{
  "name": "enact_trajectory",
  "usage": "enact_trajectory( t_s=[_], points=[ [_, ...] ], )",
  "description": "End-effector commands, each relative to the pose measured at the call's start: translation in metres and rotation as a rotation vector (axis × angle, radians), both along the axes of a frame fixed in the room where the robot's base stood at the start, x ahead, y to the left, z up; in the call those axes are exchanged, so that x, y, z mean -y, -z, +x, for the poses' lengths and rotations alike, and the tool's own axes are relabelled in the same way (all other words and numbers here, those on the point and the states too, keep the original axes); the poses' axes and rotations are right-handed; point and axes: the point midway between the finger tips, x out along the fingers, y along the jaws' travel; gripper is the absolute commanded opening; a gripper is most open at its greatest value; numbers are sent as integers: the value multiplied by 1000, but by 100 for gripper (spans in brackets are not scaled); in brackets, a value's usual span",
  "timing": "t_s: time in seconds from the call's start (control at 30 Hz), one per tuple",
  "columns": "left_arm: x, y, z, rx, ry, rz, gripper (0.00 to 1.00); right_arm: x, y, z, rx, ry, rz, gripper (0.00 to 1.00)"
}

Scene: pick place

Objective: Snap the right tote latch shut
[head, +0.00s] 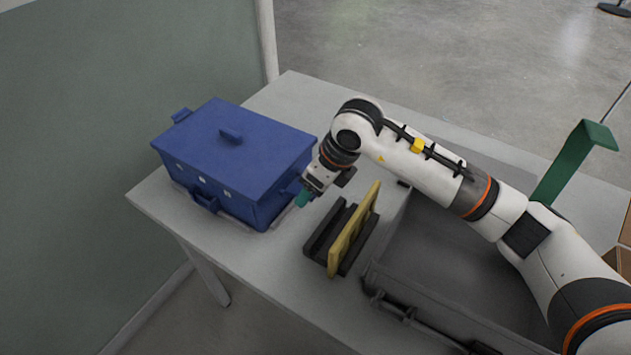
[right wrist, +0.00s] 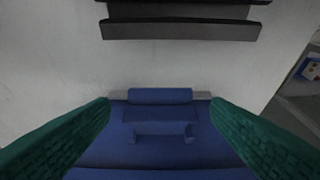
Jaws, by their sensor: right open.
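A blue tote (head: 232,150) with a closed lid stands on the left part of the table. Its right latch (right wrist: 160,122) shows in the right wrist view as a blue piece on the tote's side, centred between my fingers. In the head view that latch is mostly hidden by my right gripper (head: 305,195). My right gripper, with green fingertips, is open at the tote's right end. In the right wrist view the two green fingers (right wrist: 160,130) are spread on either side of the latch, with nothing held. My left gripper is not in view.
A black rack (head: 322,236) with a yellow panel (head: 352,235) stands just right of my right gripper. A grey open bin (head: 450,260) lies further right beneath my arm. A green bracket (head: 565,165) stands behind. The table (head: 285,110) is clear behind the tote.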

Motion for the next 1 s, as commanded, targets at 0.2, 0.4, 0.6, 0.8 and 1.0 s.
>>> enact_trajectory(
  t_s=[0.2, 0.4, 0.6, 0.8, 1.0],
  points=[
    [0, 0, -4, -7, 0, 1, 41, 0, 0, 0, 0, 0, 0, 46],
    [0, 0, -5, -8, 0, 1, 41, 0, -1, 0, -1, 0, -2, 28],
    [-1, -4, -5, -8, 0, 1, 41, -1, -5, 2, -23, 2, -35, 28],
    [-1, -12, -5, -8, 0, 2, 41, -6, -13, 5, -88, 0, -126, 28],
    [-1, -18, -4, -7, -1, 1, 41, -12, -19, 9, -177, 1, -251, 28]
  ],
)
